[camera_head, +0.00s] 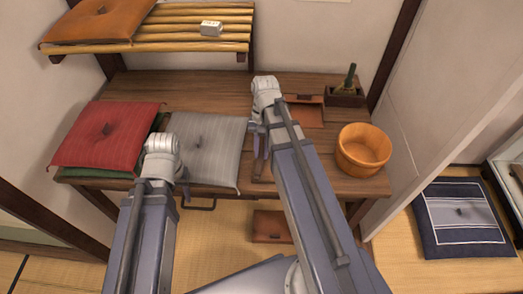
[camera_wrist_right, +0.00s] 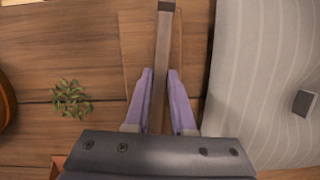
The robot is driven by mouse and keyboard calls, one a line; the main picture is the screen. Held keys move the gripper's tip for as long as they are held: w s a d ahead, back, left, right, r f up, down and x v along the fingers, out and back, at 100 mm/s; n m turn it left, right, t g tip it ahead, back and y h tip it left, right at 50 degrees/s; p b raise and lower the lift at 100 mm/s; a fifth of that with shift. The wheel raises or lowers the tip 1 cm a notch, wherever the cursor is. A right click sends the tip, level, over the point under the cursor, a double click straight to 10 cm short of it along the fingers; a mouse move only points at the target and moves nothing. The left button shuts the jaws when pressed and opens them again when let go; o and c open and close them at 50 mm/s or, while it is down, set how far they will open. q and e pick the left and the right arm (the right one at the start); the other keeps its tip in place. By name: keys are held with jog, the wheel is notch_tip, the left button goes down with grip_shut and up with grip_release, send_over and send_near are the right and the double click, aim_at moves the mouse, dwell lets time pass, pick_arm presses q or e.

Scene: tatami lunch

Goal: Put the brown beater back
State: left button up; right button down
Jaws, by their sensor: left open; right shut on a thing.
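The brown beater (camera_wrist_right: 165,32) shows in the right wrist view as a straight brown stick with a dark end. My right gripper (camera_wrist_right: 160,76) is shut on it, with a purple finger on each side. The stick is over a flat brown wooden board (camera_wrist_right: 132,45) on the desk; I cannot tell if they touch.
A red cushion (camera_head: 105,137) lies at the desk's left. A wooden tub (camera_head: 363,149) and a dark box (camera_head: 345,97) stand at right. A small green plant (camera_wrist_right: 70,98) is near my right gripper. A slatted shelf (camera_head: 180,31) hangs above the back left.

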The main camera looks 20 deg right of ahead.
jog(key=c, duration=0.7)
grip_release()
jog(key=shift+r, duration=0.15)
jog(key=p+v, duration=0.7)
jog(key=shift+r+p, duration=0.3)
jog(key=shift+p, duration=0.05)
jog(key=s+a+r+n+h+p, duration=0.1)
jog(key=s+a+n, duration=0.1)
jog(key=a, duration=0.3)
jog(key=s+a+n+t+h+p, duration=0.1)
jog(key=s+a+n, duration=0.1)
jog(key=a+n, duration=0.3)
jog(key=s+a+r+n+t+p, duration=0.1)
jog(key=s+a+n, duration=0.1)
jog(key=a, duration=0.5)
jog(key=shift+s+a+r+n+h, duration=0.2)
jog(key=shift+s+r+n+h, duration=0.2)
jog(key=shift+n, duration=0.3)
